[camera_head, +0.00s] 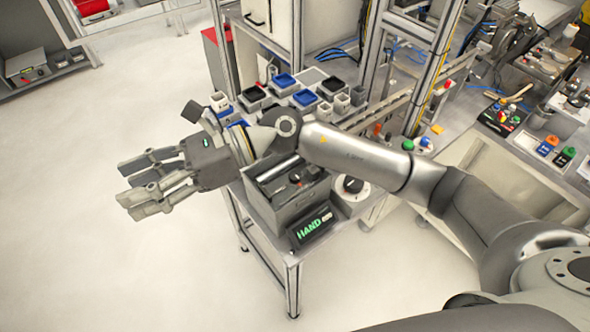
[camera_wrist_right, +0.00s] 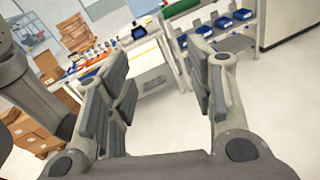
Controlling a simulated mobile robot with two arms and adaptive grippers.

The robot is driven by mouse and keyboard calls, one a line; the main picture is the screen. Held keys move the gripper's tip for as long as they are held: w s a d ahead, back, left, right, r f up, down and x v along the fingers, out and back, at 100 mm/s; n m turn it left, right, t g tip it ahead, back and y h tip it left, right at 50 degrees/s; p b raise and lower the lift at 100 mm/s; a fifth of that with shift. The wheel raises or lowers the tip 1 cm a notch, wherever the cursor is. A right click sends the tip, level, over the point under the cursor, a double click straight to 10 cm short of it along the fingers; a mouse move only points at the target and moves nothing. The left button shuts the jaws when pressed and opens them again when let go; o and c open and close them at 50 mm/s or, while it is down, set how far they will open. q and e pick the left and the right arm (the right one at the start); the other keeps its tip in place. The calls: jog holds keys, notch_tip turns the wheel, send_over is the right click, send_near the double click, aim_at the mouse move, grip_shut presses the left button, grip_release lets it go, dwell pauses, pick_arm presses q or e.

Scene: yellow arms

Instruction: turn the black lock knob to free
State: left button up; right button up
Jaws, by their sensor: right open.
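A black knob (camera_head: 353,184) sits on a round white dial plate at the right end of the small bench, just right of a grey box (camera_head: 290,207). A black display (camera_head: 313,226) reading "HAND" in green stands in front of the box. My right gripper (camera_head: 126,183) is open and empty, over bare floor to the left of the bench, far from the knob. Its forearm passes above the bench behind the box. In the right wrist view the gripper (camera_wrist_right: 162,95) shows spread fingers with nothing between them. The knob is not visible there. My left gripper is not in view.
Several blue and black bins (camera_head: 284,80) stand on the bench behind my forearm. Metal frame posts (camera_head: 377,50) rise behind the bench. The floor (camera_head: 100,270) at left is clear. The right wrist view shows cardboard boxes (camera_wrist_right: 72,35) and a shelf with blue bins (camera_wrist_right: 222,22).

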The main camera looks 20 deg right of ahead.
jog(key=w+d+f+n+h, duration=0.2)
jog(key=d+f+n+h, duration=0.25)
jog(key=f, duration=0.25)
jog(key=n+t+h, duration=0.2)
jog(key=h, duration=1)
send_over(295, 174)
notch_tip(295, 174, down, 3)
notch_tip(295, 174, down, 10)
jog(key=p, duration=0.4)
jog(key=shift+s+p, duration=0.1)
jog(key=shift+p, duration=0.3)
jog(key=shift+f, duration=0.5)
jog(key=shift+c, duration=0.3)
jog(key=c, duration=1)
